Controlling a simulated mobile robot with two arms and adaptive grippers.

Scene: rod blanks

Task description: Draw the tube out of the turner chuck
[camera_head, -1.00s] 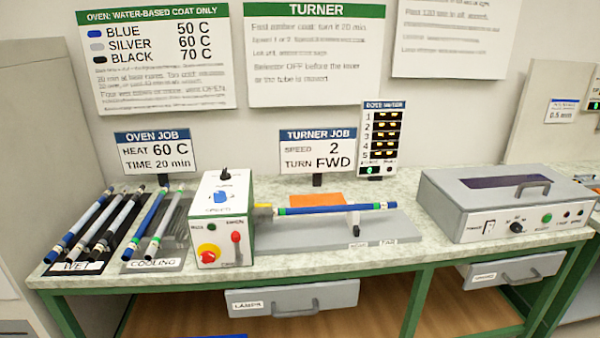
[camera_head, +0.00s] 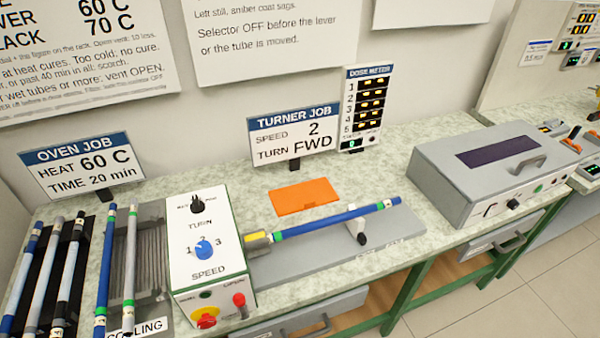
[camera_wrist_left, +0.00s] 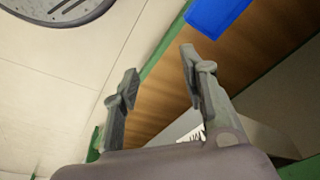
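My right gripper is in neither current view.
Several tubes lie on the wet and cooling racks (camera_head: 150,245) at left. An orange sheet (camera_head: 304,196) lies behind the turner. A grey oven box (camera_head: 480,170) stands at right. A drawer (camera_head: 310,318) hangs under the bench. A blue object (camera_wrist_left: 216,14) shows in the wrist view.

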